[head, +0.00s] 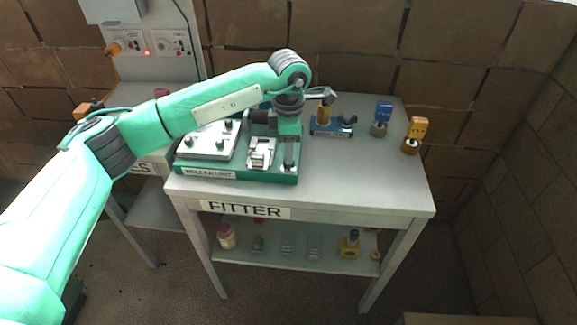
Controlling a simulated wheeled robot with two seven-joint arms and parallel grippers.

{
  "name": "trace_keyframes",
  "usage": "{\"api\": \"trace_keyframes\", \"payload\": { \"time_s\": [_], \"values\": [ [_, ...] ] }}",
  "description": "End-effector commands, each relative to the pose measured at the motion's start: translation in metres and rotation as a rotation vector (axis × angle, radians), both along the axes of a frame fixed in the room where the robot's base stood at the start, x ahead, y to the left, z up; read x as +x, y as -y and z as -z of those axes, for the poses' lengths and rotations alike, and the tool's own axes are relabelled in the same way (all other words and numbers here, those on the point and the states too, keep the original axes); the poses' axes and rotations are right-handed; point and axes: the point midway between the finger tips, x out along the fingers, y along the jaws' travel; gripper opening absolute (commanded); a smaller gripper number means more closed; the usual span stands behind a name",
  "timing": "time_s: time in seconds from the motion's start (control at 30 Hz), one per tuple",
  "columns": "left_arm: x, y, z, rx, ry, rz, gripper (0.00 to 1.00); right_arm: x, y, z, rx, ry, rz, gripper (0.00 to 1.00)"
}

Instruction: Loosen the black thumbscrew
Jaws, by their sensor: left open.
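My left gripper (330,95) reaches in from the left over the bench, just above a yellow post (323,112) that stands in a small blue fixture (326,130). It is open; its fingers are small and I cannot tell if they touch the post. A black knob (349,119), which looks like a thumbscrew, sits at the right end of the blue fixture, below and right of the gripper. Other black knobs stand on the green-based unit (250,178), one of them at its right front corner (289,164). My right gripper is not in view.
A blue-topped piece (382,115) and a yellow-topped piece (416,133) stand at the bench's right. The grey bench (350,185) is clear at its front right. A lower shelf (300,258) holds several small parts. A grey cabinet (160,45) stands at the back left.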

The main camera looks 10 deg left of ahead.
Motion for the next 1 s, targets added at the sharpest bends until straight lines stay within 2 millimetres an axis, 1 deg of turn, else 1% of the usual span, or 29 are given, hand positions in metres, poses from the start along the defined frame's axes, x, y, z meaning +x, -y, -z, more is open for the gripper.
{"api": "trace_keyframes", "payload": {
  "time_s": [0.03, 0.17, 0.2, 0.3, 0.53, 0.7, 1.0],
  "values": [
    [0.000, 0.000, 0.004, 0.001, 0.002, 0.054, 0.47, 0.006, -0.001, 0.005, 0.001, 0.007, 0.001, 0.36],
    [0.000, 0.000, 0.004, 0.001, 0.002, 0.211, 0.47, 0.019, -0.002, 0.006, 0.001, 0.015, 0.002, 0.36],
    [0.000, 0.000, 0.004, 0.001, 0.001, 0.257, 0.47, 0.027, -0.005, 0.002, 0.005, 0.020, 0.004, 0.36],
    [0.000, 0.000, 0.002, 0.001, 0.002, 0.364, 0.47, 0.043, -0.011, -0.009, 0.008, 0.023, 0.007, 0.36],
    [0.000, 0.000, 0.002, 0.001, 0.001, 0.585, 0.47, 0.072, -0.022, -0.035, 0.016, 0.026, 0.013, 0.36],
    [0.000, 0.000, 0.001, 0.001, 0.000, 0.659, 0.47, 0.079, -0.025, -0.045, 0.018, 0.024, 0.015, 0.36],
    [0.000, 0.000, 0.001, 0.000, 0.000, 0.660, 0.47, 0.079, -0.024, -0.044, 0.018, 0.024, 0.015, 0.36]
  ]
}}
